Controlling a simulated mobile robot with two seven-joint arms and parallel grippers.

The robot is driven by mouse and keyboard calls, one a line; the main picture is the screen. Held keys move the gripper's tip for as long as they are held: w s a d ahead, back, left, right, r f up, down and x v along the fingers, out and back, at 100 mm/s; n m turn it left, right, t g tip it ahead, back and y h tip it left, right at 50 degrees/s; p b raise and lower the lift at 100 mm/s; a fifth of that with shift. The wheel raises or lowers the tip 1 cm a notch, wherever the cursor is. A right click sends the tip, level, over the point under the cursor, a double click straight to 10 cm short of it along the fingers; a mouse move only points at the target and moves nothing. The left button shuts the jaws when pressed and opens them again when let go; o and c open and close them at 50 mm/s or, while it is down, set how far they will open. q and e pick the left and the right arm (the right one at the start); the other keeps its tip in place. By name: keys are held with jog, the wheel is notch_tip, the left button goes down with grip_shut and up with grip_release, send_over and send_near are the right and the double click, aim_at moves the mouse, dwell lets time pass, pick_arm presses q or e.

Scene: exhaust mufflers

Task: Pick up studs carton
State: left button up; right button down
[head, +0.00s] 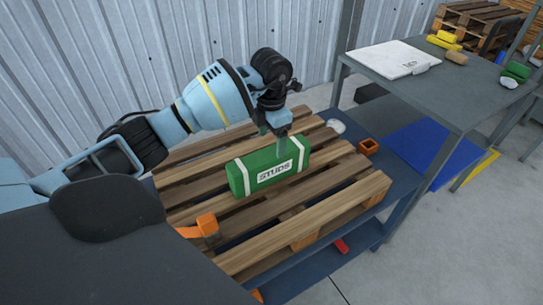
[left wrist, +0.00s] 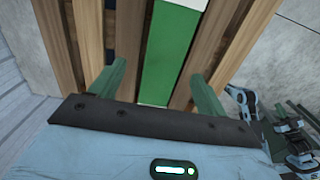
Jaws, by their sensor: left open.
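The studs carton (head: 268,167) is a green box with white end bands and a white "STUDS" label. It lies on a wooden pallet (head: 330,187). My left gripper (head: 281,143) is open and points down at the carton's far right part. In the left wrist view the carton (left wrist: 168,50) shows as a green strip with a white band, between the two spread green fingers of my left gripper (left wrist: 157,74). Whether the fingers touch the carton is unclear. My right gripper does not show clearly in either view.
The pallet rests on a dark blue surface (head: 400,187). A corrugated wall (head: 130,55) stands behind.

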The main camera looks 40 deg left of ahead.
aim_at(272, 153)
pick_arm(q)
jog(key=shift+s+d, duration=0.1)
jog(key=shift+s, duration=0.1)
jog(key=shift+f, duration=0.2)
jog(key=shift+d+f, duration=0.1)
jog(key=shift+f, duration=3.55)
jog(key=shift+c, duration=0.2)
jog(key=shift+r, duration=0.1)
jog(key=c, duration=1.2)
